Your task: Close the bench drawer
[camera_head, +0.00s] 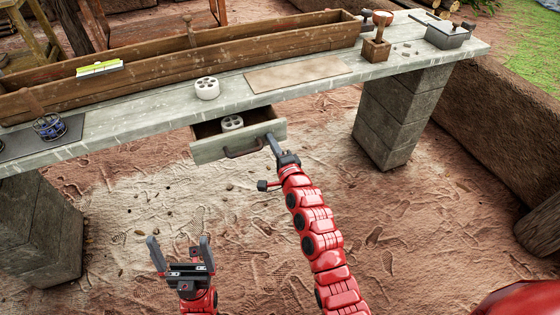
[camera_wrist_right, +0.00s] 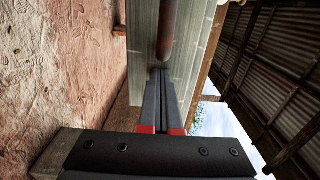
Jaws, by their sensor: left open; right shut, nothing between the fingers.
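The bench drawer (camera_head: 212,151) stands open under the bench top, with its pale wooden front out and a dark curved handle (camera_head: 243,153) on it. A white holed cylinder (camera_head: 232,122) lies inside. My right gripper (camera_head: 270,138) is shut and empty, its fingertips at the right end of the drawer front. In the right wrist view the shut fingertips (camera_wrist_right: 161,73) point at the drawer front (camera_wrist_right: 143,40), close to the brown handle (camera_wrist_right: 168,35); I cannot tell whether they touch. My left gripper (camera_head: 179,250) is open and empty, low over the ground, apart from the drawer.
The bench top (camera_head: 150,110) carries a long wooden trough (camera_head: 165,55), another white holed cylinder (camera_head: 207,88), a brown board (camera_head: 297,74) and a wooden block (camera_head: 376,50). Stone legs (camera_head: 400,115) stand at both sides. The sandy ground before the drawer is clear.

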